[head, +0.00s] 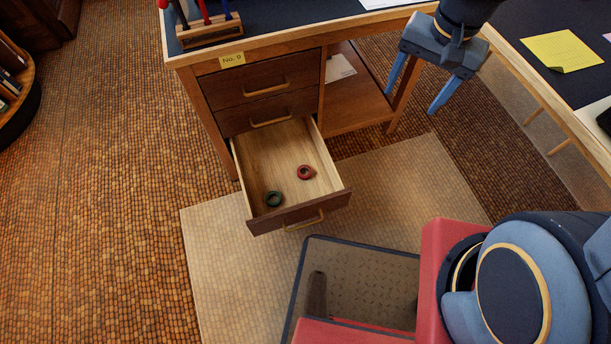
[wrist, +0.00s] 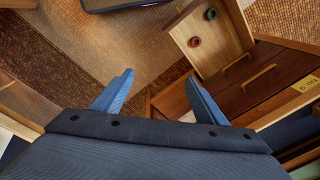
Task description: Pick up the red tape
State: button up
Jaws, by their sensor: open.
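The red tape (head: 306,172) is a small ring lying flat in the open bottom drawer (head: 262,172) of a wooden desk. A dark green tape (head: 274,199) lies in the same drawer, nearer its front and to the left, apart from the red one. Both rings also show in the wrist view, the red tape (wrist: 195,41) and the green tape (wrist: 210,14). My gripper (head: 416,100) is open and empty, in the air up and to the right of the drawer, well away from it. Its blue fingers (wrist: 157,95) are spread in the wrist view.
The desk has two shut drawers (head: 262,85) above the open one and an open shelf (head: 355,95) beside them. A rack (head: 208,32) with tools stands on the desktop. A second desk (head: 560,95) at right holds a yellow sheet (head: 562,51). Bare mat (head: 385,190) lies right of the drawer.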

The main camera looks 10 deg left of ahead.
jog(key=w+a+f+m+b, duration=0.1)
jog(key=w+a+f+b, duration=0.1)
jog(key=a+f+b, duration=0.35)
jog(key=w+a+f+m+b, duration=0.2)
jog(key=f+b, duration=0.4)
jog(key=f, duration=0.5)
jog(key=w+a+f+m+b, duration=0.1)
jog(key=w+a+f+b, duration=0.25)
jog(key=f+b, duration=0.35)
jog(key=m+g+b, duration=0.2)
jog(key=m+b, duration=0.2)
jog(key=b, duration=1.4)
send_near(304, 174)
jog(key=shift+y, duration=0.3)
jog(key=f+b, duration=0.6)
jog(key=shift+s+a+f, duration=0.1)
jog(key=shift+s+f, duration=0.05)
jog(key=shift+s, duration=0.15)
jog(key=shift+c, duration=0.3)
jog(key=c, duration=1)
